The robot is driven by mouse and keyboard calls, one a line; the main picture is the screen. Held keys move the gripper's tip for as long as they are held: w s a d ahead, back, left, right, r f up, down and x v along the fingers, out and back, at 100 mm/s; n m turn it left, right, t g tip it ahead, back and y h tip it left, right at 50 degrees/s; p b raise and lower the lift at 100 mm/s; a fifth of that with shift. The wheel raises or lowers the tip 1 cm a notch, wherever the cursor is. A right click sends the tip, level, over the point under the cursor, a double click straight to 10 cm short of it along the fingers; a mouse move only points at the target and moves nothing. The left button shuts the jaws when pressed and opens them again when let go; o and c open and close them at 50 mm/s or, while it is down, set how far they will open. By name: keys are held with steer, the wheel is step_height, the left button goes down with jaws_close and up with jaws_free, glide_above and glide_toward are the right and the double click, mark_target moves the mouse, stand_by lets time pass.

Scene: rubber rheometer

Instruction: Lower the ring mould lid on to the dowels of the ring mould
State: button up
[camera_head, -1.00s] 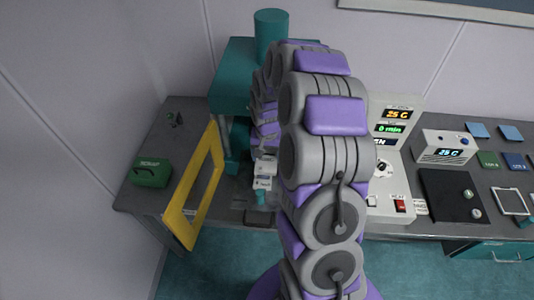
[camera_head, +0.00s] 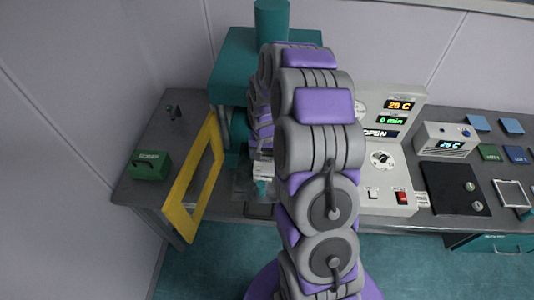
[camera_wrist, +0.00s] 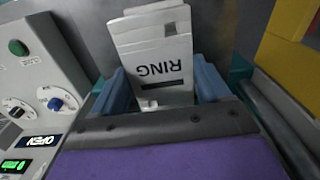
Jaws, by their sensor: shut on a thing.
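The ring mould lid (camera_wrist: 150,45) is a pale grey-white block. It has the word RING printed on it, upside down in the wrist view. My gripper (camera_wrist: 163,72) is shut on it, with one blue finger on each side. In the head view my gripper (camera_head: 262,180) is low in front of the teal press (camera_head: 232,75), mostly behind my own arm. The ring mould and its dowels cannot be made out in either view. I cannot tell whether the lid touches anything below.
A yellow guard frame (camera_head: 178,212) stands open left of the press. A green box (camera_head: 149,166) sits at the bench's left. The control panel (camera_head: 390,197), reading OPEN, stands right of my arm. A dark plate (camera_head: 453,190) and a small display unit (camera_head: 447,141) lie farther right.

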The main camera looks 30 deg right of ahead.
steer(key=shift+a+r, duration=0.1)
steer(key=shift+a, duration=0.6)
steer(key=shift+d, duration=1.1)
steer(key=shift+a, duration=0.7)
steer(key=shift+d, duration=0.1)
steer(key=shift+d+f, duration=0.3)
steer(key=shift+d, duration=0.15)
steer(key=o, duration=1.4)
steer(key=shift+a, duration=0.4)
steer(key=shift+r, duration=0.1)
